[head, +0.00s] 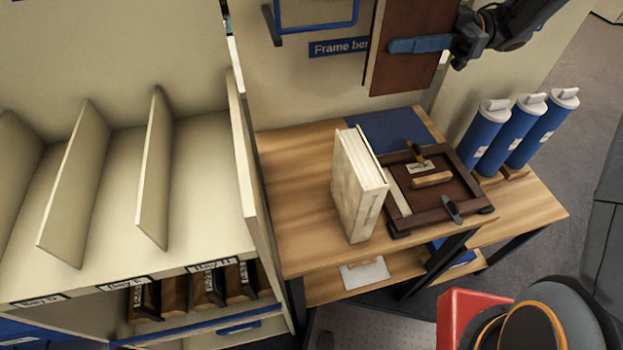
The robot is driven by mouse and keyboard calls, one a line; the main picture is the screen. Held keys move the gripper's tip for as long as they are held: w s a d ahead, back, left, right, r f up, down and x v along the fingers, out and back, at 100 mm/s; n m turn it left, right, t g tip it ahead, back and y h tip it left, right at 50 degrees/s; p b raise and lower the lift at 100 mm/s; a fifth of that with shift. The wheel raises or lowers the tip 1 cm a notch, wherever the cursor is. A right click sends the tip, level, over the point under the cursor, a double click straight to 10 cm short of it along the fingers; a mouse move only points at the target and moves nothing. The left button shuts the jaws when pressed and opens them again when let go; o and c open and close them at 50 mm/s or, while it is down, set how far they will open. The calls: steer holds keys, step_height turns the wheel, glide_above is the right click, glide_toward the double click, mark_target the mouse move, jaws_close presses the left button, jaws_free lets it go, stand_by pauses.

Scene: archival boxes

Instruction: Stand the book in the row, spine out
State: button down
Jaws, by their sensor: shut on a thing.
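A large brown book (401,70) is held up at the top of the head view, above the back of the wooden bench. Its broad brown face is toward me, a paler strip runs down its left edge, and its top is cut off. My gripper (420,44) comes from the right and is shut on the book, one blue finger lying across the face. The other finger is hidden behind it. The open shelf unit (205,250) on the left has upright dividers (155,165) and bay labels on its front edge; its visible upper bays look empty.
A cream block of books or boxes (357,185) stands on the bench (300,170). Beside it lies a dark wooden frame (440,215) with small tools, and a blue mat (385,130) behind. Several blue tubes (510,138) stand at right. A red object (465,315) is at bottom right.

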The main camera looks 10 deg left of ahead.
mark_target(386, 93)
steer(key=shift+d+f, duration=0.15)
steer(key=shift+f, duration=0.2)
step_height(386, 93, down, 11)
steer(key=b, duration=0.3)
steer(key=shift+f, duration=0.15)
steer(key=shift+a+f, duration=0.2)
steer(key=p+x, duration=0.6)
steer(key=x, duration=1.4)
step_height(386, 93, down, 7)
steer(key=p, duration=0.3)
steer(key=shift+w+d+f, duration=0.1)
steer(key=shift+f, duration=0.05)
